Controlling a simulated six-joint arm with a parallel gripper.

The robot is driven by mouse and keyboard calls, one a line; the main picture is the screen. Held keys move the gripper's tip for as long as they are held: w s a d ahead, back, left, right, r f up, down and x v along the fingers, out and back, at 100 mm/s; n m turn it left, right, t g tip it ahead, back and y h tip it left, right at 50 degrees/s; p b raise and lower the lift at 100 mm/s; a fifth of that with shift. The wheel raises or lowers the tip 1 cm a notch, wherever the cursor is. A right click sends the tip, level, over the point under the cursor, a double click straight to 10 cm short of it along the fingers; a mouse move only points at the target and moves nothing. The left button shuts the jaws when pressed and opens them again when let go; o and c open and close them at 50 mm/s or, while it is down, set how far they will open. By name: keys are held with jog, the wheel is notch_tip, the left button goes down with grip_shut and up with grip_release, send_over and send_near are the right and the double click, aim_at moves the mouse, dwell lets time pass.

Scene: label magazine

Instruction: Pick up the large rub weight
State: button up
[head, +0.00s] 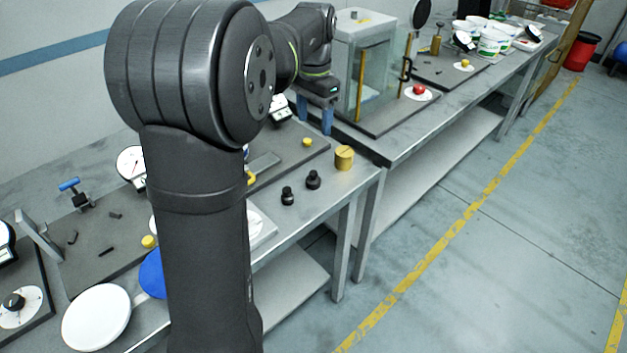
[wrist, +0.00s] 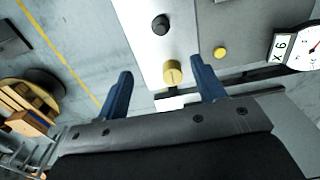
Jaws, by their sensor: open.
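A brass-coloured slotted cylinder (head: 344,158), the largest loose weight in view and seemingly the large rub weight, stands at the right end of the near bench. In the wrist view the brass cylinder (wrist: 172,72) shows between the two blue fingers, beyond their tips. My gripper (head: 314,117) is open and empty, its fingers pointing down, above and apart from the cylinder. The gripper (wrist: 160,70) also shows in the wrist view with a wide gap between its fingers. Nothing hides the cylinder.
Two black knobbed weights (head: 313,180) (head: 288,196) stand left of the cylinder near the bench's front edge. A small yellow knob (head: 307,142) is on the dark plate behind. A glass-walled cabinet (head: 362,75) stands on the farther bench. A dial gauge (wrist: 299,47) shows in the wrist view.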

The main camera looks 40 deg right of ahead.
aim_at(313, 172)
jog(key=shift+n, duration=0.9)
jog(key=f, duration=1.2)
jog(key=shift+w+a+f, duration=0.1)
jog(key=shift+a+f, duration=0.15)
jog(key=shift+a, duration=0.1)
jog(key=shift+d+f, duration=0.15)
jog(key=shift+f, duration=1.4)
jog(key=shift+d+f, duration=0.15)
jog(key=shift+f, duration=1.35)
jog(key=shift+c, duration=0.2)
jog(key=shift+r, duration=0.1)
jog(key=c, duration=1.3)
